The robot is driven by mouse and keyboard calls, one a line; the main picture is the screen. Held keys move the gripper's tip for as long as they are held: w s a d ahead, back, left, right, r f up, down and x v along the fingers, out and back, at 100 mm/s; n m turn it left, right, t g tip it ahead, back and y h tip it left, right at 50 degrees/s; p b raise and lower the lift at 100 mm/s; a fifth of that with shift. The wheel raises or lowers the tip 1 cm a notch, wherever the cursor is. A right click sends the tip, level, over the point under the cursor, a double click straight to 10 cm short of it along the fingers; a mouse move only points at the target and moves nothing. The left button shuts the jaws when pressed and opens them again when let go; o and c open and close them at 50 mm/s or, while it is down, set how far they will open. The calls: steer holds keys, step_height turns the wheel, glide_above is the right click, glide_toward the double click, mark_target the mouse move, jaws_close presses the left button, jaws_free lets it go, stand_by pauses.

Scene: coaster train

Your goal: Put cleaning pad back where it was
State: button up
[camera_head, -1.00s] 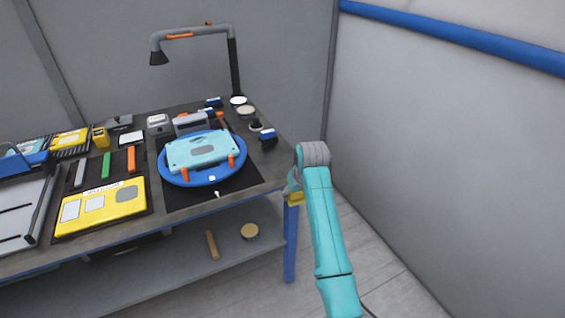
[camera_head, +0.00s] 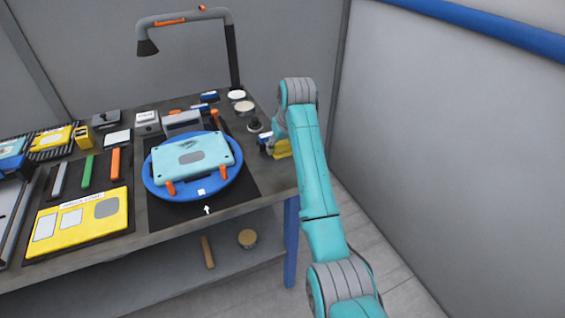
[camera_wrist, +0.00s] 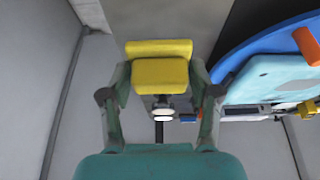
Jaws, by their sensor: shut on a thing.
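The yellow cleaning pad (camera_wrist: 161,73) is between the fingers of my gripper (camera_wrist: 158,84) in the wrist view. In the head view the yellow pad (camera_head: 283,149) shows at the table's right edge, partly hidden by my arm. My gripper is shut on it and holds it to the right of the blue round stand. The fingertips are mostly hidden in the head view.
A blue round stand (camera_head: 233,183) bears a light-blue case (camera_head: 215,153) with orange clips. Small jars and a black-and-blue item (camera_head: 264,138) stand close to my gripper. A lamp (camera_head: 234,60) rises at the back. A yellow case (camera_head: 82,224) lies at the left front.

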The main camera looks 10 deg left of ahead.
mark_target(280, 168)
step_height(280, 168, down, 7)
steer(key=shift+f, duration=0.15)
stand_by(0.4)
steer(key=o, duration=1.1)
steer(key=shift+f, duration=0.1)
steer(key=v, duration=1.2)
